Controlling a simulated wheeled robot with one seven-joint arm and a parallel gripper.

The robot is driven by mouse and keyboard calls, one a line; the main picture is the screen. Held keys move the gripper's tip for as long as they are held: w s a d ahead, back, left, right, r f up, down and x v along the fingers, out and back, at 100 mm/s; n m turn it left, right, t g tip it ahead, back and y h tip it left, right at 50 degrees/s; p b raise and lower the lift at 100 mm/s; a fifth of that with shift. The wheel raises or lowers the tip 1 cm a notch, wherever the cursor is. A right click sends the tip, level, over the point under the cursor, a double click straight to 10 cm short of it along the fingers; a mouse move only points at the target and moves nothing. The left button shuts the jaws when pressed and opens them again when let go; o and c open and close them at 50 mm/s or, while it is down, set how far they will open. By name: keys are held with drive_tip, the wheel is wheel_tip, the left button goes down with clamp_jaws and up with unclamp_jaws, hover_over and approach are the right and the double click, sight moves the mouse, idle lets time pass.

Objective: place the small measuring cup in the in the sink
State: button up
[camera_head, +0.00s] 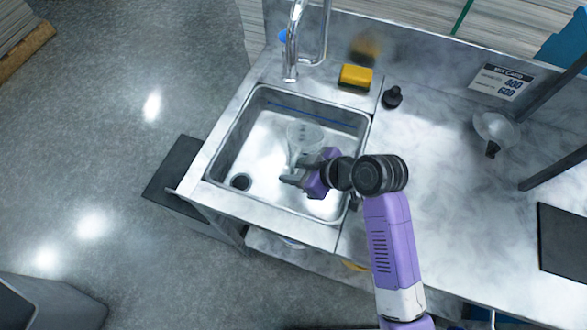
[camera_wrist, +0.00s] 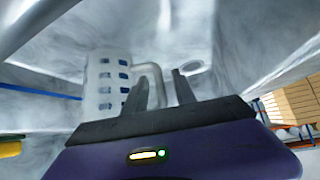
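The clear measuring cup (camera_head: 304,137) is inside the metal sink (camera_head: 262,97). In the wrist view, the cup (camera_wrist: 101,88) shows blue square marks and a handle on its right side. My gripper (camera_head: 287,180) is low in the sink beside the cup, on its near side. In the wrist view, its fingers (camera_wrist: 160,88) are apart, with the cup's handle showing in the gap between them. They do not appear closed on the handle. I cannot tell whether the cup's base rests fully on the sink floor.
A faucet (camera_head: 290,60) and a yellow sponge (camera_head: 355,77) are at the sink's back edge. A black object (camera_head: 392,97) and a clear bowl-like item (camera_head: 495,128) stand on the counter to the right. The drain (camera_head: 241,181) is at the sink's left front.

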drive_tip(key=v, duration=1.2)
drive_tip(key=shift+r, duration=0.1)
